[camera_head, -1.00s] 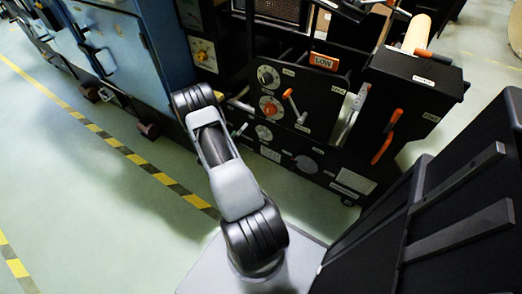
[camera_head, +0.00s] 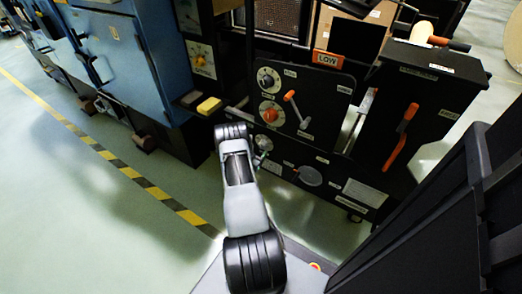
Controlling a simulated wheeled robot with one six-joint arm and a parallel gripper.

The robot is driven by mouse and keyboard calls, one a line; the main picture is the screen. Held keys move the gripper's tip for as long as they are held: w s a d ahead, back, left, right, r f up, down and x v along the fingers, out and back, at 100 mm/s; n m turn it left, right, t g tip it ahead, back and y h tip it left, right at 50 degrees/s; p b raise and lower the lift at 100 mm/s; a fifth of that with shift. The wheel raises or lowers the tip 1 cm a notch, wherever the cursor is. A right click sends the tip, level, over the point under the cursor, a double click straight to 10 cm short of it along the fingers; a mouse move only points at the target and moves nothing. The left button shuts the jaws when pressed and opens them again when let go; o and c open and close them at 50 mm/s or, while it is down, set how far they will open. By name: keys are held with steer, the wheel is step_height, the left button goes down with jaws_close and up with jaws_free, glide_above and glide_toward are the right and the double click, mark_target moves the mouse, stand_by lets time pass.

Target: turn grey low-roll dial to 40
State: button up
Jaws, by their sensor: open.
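The black machine panel (camera_head: 318,98) stands ahead, with an orange LOW sign (camera_head: 328,59) on its top edge. Its dials are stacked on the left side: a dark-knobbed dial (camera_head: 268,78) on top, an orange-knobbed dial (camera_head: 270,112) below it, and a greyish dial (camera_head: 263,143) lowest. The lowest dial is close beside my arm in the picture and partly covered. Pointer readings are too small to tell. My arm rises from the bottom centre toward the panel. My gripper cannot be made out; the arm's links hide that area.
An orange-tipped lever (camera_head: 297,108) sticks out right of the dials. A black box with an orange handle (camera_head: 401,138) stands to the right. A yellow block (camera_head: 209,105) is left of the panel. Blue cabinets (camera_head: 120,60) stand at left; the floor before them is clear.

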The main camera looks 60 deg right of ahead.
mark_target(261, 147)
steer(key=shift+w+d+b, duration=0.1)
steer(key=shift+d+b, duration=0.35)
steer(key=shift+d, duration=1.4)
steer(key=shift+c, duration=0.4)
steer(key=c, duration=0.8)
